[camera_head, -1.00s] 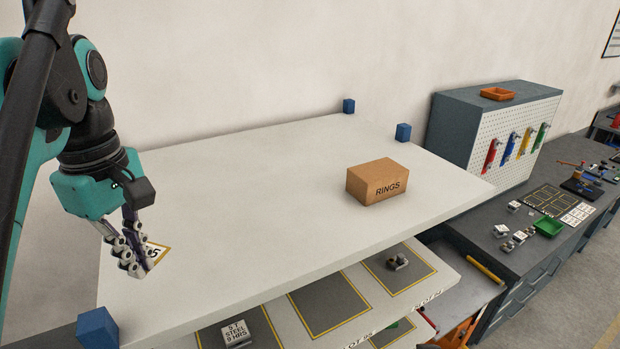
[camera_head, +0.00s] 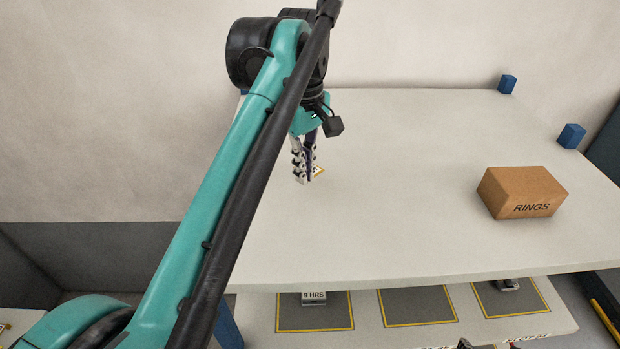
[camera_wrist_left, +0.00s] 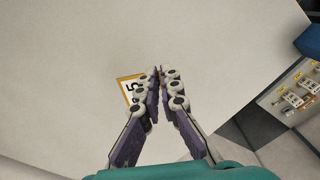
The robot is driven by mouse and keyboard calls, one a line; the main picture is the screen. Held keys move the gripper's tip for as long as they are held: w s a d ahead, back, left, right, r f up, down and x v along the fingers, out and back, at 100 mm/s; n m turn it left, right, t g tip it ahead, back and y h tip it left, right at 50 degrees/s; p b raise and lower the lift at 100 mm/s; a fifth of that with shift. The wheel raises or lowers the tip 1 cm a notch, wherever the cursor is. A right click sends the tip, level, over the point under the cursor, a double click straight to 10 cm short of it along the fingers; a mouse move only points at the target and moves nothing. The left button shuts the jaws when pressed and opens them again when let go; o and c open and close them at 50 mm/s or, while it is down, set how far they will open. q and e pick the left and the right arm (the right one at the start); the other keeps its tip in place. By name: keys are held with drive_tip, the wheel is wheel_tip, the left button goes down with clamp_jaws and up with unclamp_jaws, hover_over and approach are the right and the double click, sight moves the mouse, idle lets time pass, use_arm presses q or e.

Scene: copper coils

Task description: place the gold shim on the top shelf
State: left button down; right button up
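My left gripper (camera_head: 306,180) is low over the left part of the white top shelf (camera_head: 400,180). It points down, beside a gold-bordered card marked 5 (camera_head: 319,171). In the left wrist view its fingertips (camera_wrist_left: 161,76) are close together, with a thin gold-brown sliver, seemingly the gold shim (camera_wrist_left: 161,74), between them. The shim is mostly hidden by the fingers and cannot be made out in the head view. The card (camera_wrist_left: 130,88) lies flat just left of the fingertips.
A brown RINGS box (camera_head: 520,192) stands on the shelf's right part. Blue corner blocks (camera_head: 571,136) mark its edge. A lower shelf with grey yellow-edged pads (camera_head: 417,306) sits below. The shelf's middle is clear. My left arm crosses the left of the head view.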

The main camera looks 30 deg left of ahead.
sight(307, 200)
use_arm(q)
drive_tip(key=shift+w+f, duration=0.2)
drive_tip(key=shift+w, duration=0.1)
drive_tip(key=f, duration=0.3)
drive_tip(key=f+p, duration=0.1)
drive_tip(key=shift+w+f, duration=0.2)
drive_tip(key=shift+w, duration=0.1)
drive_tip(key=shift+s, duration=0.1)
drive_tip(key=shift+f, duration=0.1)
drive_tip(key=c, duration=2.2)
unclamp_jaws()
drive_tip(key=shift+f, duration=0.15)
drive_tip(key=o, duration=0.5)
wheel_tip(307, 200, up, 12)
drive_tip(key=shift+r+b, duration=0.25)
drive_tip(key=shift+b, duration=0.35)
